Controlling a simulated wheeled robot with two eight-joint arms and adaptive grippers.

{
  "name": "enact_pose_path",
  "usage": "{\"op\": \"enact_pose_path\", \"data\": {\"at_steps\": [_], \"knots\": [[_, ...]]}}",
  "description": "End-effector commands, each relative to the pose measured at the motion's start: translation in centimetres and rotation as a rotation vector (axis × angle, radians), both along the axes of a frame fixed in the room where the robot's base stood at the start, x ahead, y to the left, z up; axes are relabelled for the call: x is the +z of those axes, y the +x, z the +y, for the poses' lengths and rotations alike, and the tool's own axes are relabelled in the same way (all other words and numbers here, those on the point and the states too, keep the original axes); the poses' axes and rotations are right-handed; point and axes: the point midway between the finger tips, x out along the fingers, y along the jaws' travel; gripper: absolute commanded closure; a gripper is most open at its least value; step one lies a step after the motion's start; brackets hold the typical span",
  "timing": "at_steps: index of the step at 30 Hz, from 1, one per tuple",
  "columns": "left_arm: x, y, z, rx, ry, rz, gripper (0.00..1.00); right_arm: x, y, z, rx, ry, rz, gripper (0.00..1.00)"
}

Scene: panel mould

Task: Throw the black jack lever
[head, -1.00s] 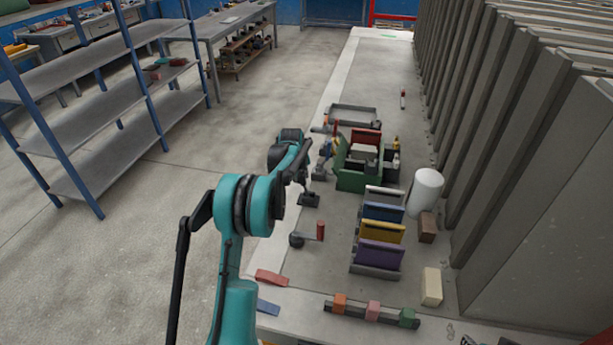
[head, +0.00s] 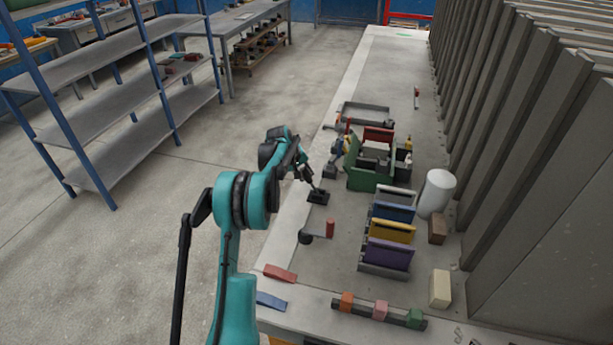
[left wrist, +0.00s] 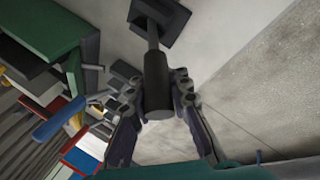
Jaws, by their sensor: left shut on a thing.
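The black jack lever (left wrist: 155,75) is a grey rod with a thick dark grip, rising from a square black base (head: 318,197). In the head view the base sits near the left edge of the bench and the rod leans to the left. My left gripper (head: 309,181) is at the upper end of the rod. In the left wrist view the fingers of my left gripper (left wrist: 158,100) are shut on the dark grip, one on each side. My right gripper is in neither view.
A green box (head: 368,181) stands behind and right of the lever. A rack of coloured panels (head: 388,232) and a white cylinder (head: 437,193) stand to the right. A red-handled crank (head: 330,229) is in front.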

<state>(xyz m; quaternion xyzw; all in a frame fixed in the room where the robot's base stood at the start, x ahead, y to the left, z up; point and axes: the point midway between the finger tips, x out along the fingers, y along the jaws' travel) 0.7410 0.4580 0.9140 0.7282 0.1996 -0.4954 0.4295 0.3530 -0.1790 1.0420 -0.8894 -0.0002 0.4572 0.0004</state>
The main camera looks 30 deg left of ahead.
Motion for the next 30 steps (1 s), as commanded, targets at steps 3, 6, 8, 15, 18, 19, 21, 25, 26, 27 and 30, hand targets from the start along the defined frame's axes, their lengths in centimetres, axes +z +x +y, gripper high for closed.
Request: {"op": "enact_pose_path", "data": {"at_steps": [3, 6, 8, 15, 18, 19, 21, 25, 26, 27, 30], "knots": [[-0.2, -0.1, 0.1, 0.0, 0.001, 0.003, 0.64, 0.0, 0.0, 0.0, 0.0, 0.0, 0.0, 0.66], [-0.1, -0.1, 0.1, 0.0, 0.001, 0.003, 0.59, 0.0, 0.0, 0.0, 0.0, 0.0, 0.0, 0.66], [-0.1, -0.1, 0.0, 0.0, 0.001, 0.003, 0.59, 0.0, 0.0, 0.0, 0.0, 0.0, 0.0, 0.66], [0.4, -0.3, 0.1, 0.0, 0.0, 0.002, 0.59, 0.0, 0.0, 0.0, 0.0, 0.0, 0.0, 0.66], [1.5, -0.8, 0.3, 0.0, 0.001, 0.002, 0.59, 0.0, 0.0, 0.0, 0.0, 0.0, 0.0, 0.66], [2.0, -1.0, 0.3, 0.0, 0.001, 0.002, 0.59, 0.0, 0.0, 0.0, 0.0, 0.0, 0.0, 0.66], [3.3, -1.7, 0.5, 0.0, 0.001, 0.002, 0.59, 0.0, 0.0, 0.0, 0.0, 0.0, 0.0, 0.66], [5.9, -3.0, 1.0, 0.002, 0.001, 0.003, 0.59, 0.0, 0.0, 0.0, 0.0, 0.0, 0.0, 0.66], [6.5, -3.3, 1.1, 0.002, 0.001, 0.003, 0.59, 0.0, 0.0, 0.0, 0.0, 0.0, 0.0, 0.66], [7.3, -3.6, 1.2, 0.001, 0.001, 0.003, 0.59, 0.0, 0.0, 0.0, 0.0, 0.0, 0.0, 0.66], [8.8, -4.4, 1.4, 0.001, 0.001, 0.003, 0.59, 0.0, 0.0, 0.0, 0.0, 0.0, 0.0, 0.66]]}}
